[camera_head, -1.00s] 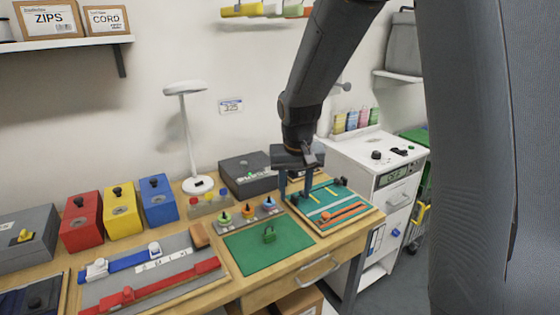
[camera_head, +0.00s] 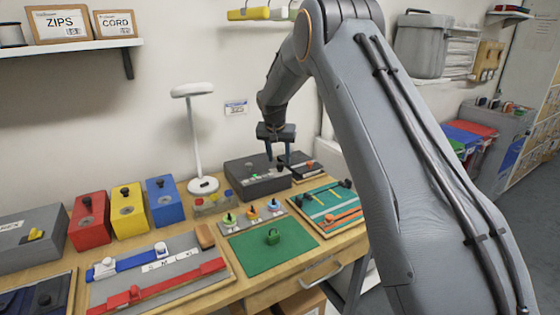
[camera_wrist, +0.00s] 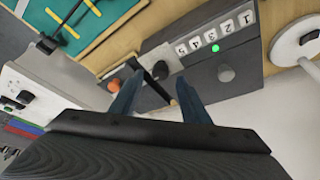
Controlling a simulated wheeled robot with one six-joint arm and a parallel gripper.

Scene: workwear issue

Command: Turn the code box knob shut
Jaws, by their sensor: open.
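The code box (camera_head: 245,184) is a dark grey box at the back of the bench, below my gripper (camera_head: 279,160). In the wrist view the code box (camera_wrist: 245,52) shows white tiles numbered 1 to 5, a lit green light and a round grey knob (camera_wrist: 226,73). A small black knob (camera_wrist: 161,70) with a dark bar beside it shows between the fingertips of my gripper (camera_wrist: 160,80). My gripper is open and points down with nothing held. I cannot tell whether the fingers touch the black knob.
A small dark unit with an orange knob (camera_wrist: 113,85) stands beside the code box. A white lamp (camera_head: 203,186) stands to its left. In front are a row of coloured knobs (camera_head: 252,213), a green mat (camera_head: 250,258) and a teal board (camera_head: 318,200).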

